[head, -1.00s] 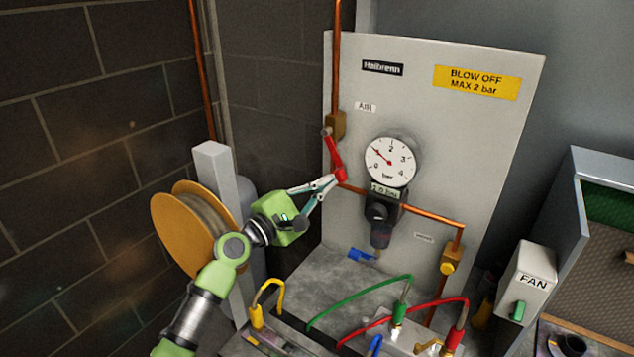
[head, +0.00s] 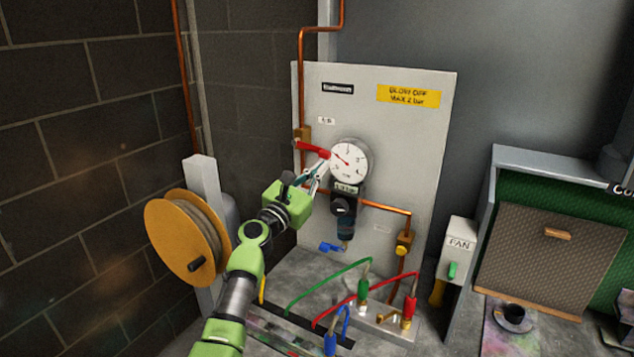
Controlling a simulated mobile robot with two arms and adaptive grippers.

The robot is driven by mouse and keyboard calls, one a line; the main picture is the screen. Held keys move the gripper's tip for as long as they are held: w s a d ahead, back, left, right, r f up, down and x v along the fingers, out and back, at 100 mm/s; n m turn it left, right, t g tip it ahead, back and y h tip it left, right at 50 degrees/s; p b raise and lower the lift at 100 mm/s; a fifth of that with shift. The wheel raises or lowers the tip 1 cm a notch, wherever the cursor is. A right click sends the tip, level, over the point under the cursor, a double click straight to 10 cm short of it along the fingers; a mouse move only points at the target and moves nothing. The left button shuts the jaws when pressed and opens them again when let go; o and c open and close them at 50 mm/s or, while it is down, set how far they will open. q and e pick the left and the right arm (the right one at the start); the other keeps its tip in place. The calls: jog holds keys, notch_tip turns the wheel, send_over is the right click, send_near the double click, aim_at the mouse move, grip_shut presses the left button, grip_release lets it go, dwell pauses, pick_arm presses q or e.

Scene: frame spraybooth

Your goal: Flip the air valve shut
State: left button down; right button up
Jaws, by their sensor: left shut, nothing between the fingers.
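The air valve is a brass body (head: 302,134) on the copper pipe at the left of the grey panel, under the small AIR label. Its red lever (head: 312,149) sticks out to the right, nearly level and slightly down, across the vertical pipe; its tip is close to the gauge. My left gripper (head: 323,168) is shut and empty, its fingertips just under the tip of the lever. I cannot tell whether they touch it. My right gripper is not in view.
The round pressure gauge (head: 349,160) and the regulator (head: 344,208) are close right of my fingers. Coloured hoses (head: 327,287) rise from the bench below. An orange hose reel (head: 178,235) stands left, and the FAN switch box (head: 457,246) stands right.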

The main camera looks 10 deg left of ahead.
pick_arm(q)
jog(key=shift+w+d+r+p, duration=0.15)
jog(key=shift+r+p, duration=0.15)
jog(key=shift+r, duration=0.35)
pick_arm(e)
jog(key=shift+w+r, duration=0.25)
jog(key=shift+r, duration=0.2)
pick_arm(q)
jog(key=shift+r, duration=0.15)
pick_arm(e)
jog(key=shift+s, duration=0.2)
